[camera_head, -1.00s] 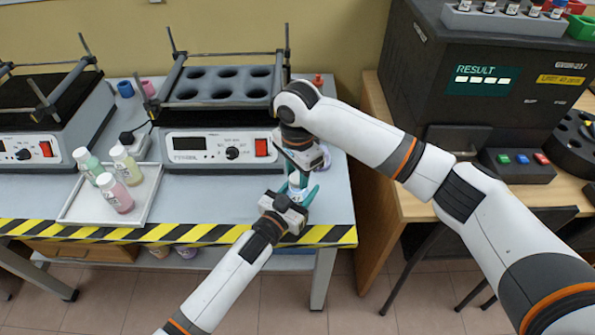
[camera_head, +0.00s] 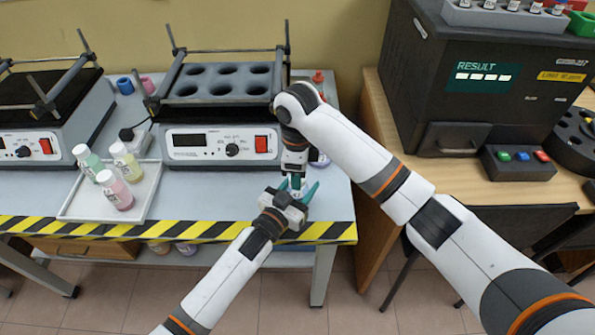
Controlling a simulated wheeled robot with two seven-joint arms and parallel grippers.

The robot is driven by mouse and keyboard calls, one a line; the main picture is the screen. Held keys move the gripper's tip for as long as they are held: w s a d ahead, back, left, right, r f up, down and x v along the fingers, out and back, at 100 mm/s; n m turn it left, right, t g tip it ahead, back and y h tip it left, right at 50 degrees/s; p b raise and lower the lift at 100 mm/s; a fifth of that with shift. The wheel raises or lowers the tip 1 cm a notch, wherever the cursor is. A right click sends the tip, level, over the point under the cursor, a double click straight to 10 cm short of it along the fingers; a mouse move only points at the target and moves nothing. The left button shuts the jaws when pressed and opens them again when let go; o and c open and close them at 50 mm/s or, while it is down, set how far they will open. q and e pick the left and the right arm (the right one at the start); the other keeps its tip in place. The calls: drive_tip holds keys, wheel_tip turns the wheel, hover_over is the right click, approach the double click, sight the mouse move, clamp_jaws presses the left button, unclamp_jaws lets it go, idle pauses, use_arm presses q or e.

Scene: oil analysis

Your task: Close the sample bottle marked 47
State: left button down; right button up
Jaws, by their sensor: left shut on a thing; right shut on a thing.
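My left gripper (camera_head: 297,190) comes in from below, near the table's front right. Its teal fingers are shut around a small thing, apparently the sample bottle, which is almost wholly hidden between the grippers. My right gripper (camera_head: 295,180) points straight down from above onto the same spot. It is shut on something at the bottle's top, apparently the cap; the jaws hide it. No number 47 can be read. Green (camera_head: 88,160), yellow (camera_head: 125,162) and pink (camera_head: 115,190) bottles with white caps stand on the white tray (camera_head: 70,212) at left.
A heating block (camera_head: 215,150) with empty round wells stands just behind my grippers, with a second device (camera_head: 40,140) at far left. The striped table edge (camera_head: 180,230) lies in front. A black analyser (camera_head: 470,90) showing RESULT stands on the wooden table.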

drive_tip(key=m, duration=0.5)
drive_tip(key=shift+a, duration=0.25)
drive_tip(key=m, duration=0.2)
drive_tip(key=shift+d+m, duration=0.2)
drive_tip(key=shift+m, duration=0.2)
drive_tip(key=o, duration=0.9)
drive_tip(key=shift+c, duration=0.3)
